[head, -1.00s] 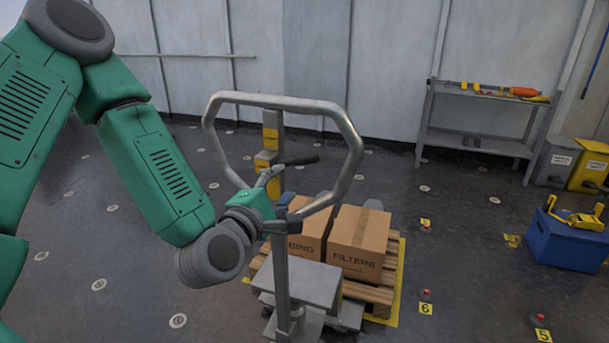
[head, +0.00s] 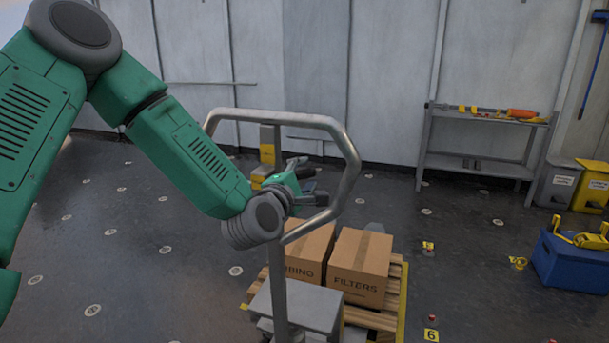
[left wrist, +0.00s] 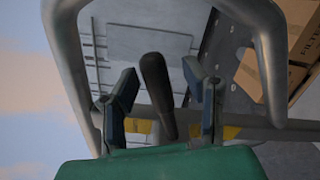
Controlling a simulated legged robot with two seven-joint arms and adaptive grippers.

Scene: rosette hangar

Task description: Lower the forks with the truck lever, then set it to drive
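The pallet truck's grey handle loop (head: 348,160) stands upright on its post (head: 279,285). The truck lever has a black grip (left wrist: 157,90), which shows clearly in the left wrist view, inside the loop. My left gripper (head: 308,183) is inside the loop in the head view. Its two fingers (left wrist: 160,82) are apart, one on each side of the black grip, with gaps on both sides. In the head view the lever is largely hidden by or merged with the gripper. The forks are hidden under the loaded pallet (head: 395,295). My right gripper is not in view.
Two cardboard boxes, one marked FILTERS (head: 360,270), sit on the pallet behind the post. A grey shelf (head: 478,160) stands at the back wall. A blue crate (head: 570,265) and a yellow bin (head: 590,187) are at the right. Open floor lies at the left.

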